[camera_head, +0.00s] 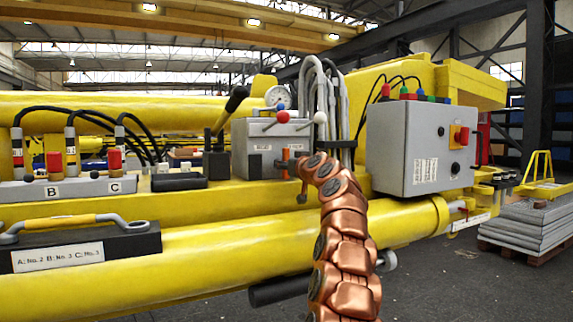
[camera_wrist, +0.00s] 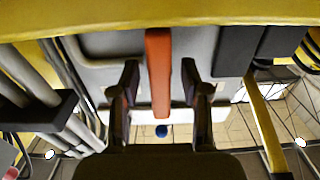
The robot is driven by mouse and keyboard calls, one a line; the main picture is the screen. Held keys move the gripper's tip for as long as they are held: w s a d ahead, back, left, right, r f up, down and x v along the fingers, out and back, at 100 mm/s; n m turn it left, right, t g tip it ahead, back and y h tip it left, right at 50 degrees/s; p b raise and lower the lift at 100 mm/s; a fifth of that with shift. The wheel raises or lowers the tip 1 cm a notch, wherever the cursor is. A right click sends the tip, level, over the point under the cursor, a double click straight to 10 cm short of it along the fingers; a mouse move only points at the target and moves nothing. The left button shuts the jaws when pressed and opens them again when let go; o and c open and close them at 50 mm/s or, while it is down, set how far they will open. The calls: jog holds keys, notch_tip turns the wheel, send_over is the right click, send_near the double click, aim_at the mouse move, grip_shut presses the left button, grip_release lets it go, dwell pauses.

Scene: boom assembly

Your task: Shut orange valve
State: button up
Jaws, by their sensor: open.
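The orange valve handle (camera_wrist: 158,75) is a flat upright bar in the wrist view, standing out against a grey surface. My gripper (camera_wrist: 160,78) is open, with one dark finger on each side of the handle. Gaps show between the handle and both fingers, so neither appears to touch it. In the head view, orange (camera_head: 284,163) shows at the lower right of the grey valve box (camera_head: 253,160). My copper-coloured arm reaches up to this spot, and its end hides part of the handle and the gripper.
A grey control box (camera_head: 408,150) with a red and yellow switch stands close to the right of my arm. Grey hoses (camera_head: 318,90) rise just behind the arm's end. A yellow boom tube (camera_head: 210,260) runs below. Levers and a gauge (camera_head: 277,96) top the valve box.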

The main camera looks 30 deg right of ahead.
grip_shut()
dwell(0.3)
